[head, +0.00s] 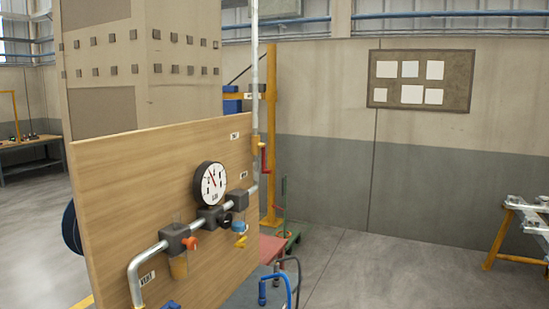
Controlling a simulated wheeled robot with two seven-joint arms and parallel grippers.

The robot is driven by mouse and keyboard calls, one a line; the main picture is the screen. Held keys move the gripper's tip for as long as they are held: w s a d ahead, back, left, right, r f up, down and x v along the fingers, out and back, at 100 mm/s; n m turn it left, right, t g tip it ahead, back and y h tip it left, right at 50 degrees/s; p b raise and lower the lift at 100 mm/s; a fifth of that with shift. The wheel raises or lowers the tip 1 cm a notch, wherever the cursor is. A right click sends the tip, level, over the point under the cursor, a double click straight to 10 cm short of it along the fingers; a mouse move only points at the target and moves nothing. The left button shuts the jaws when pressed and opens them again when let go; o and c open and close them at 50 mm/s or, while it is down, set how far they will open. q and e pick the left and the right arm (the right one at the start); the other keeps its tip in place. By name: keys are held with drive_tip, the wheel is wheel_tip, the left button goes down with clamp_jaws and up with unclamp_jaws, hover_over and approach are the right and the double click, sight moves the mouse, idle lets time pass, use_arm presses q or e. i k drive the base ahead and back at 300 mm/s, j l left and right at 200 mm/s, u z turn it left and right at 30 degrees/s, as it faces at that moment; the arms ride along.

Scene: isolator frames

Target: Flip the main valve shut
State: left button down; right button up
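A wooden panel (110,190) carries silver pipework with a round white pressure gauge (210,183). At the panel's right edge, a vertical pipe (255,80) comes down to a brass-coloured valve body with a red lever (263,160). This looks like the main valve, but its label is too small to read. The red lever hangs down, roughly in line with the vertical pipe. Lower on the panel are an orange knob (190,243), a black knob (226,219) and a small yellow handle (241,241). Neither of my grippers shows in the head view.
Blue fittings and hoses (276,285) stand at the panel's lower right. A yellow post (270,120) rises behind the panel. A yellow-legged stand with metal parts (525,225) is at the far right. The floor (380,270) between is clear.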

sight(264, 170)
drive_tip(key=i+l+z, duration=0.4)
drive_tip(key=i, duration=0.5)
drive_tip(key=i+z, duration=0.45)
drive_tip(key=i, duration=0.45)
drive_tip(key=i+l+u, duration=0.1)
drive_tip(key=i+u, duration=0.25)
drive_tip(key=i+l+u, duration=0.2)
drive_tip(key=i+u, duration=0.15)
drive_tip(key=i, duration=0.15)
drive_tip(key=i+l+u, duration=0.6)
drive_tip(key=u, duration=0.15)
drive_tip(key=i+l+u, duration=0.2)
drive_tip(key=u, duration=0.25)
drive_tip(key=i+l+u, duration=0.1)
drive_tip(key=l+u, duration=0.3)
drive_tip(key=i+l+u, duration=0.1)
drive_tip(key=l+u, duration=0.75)
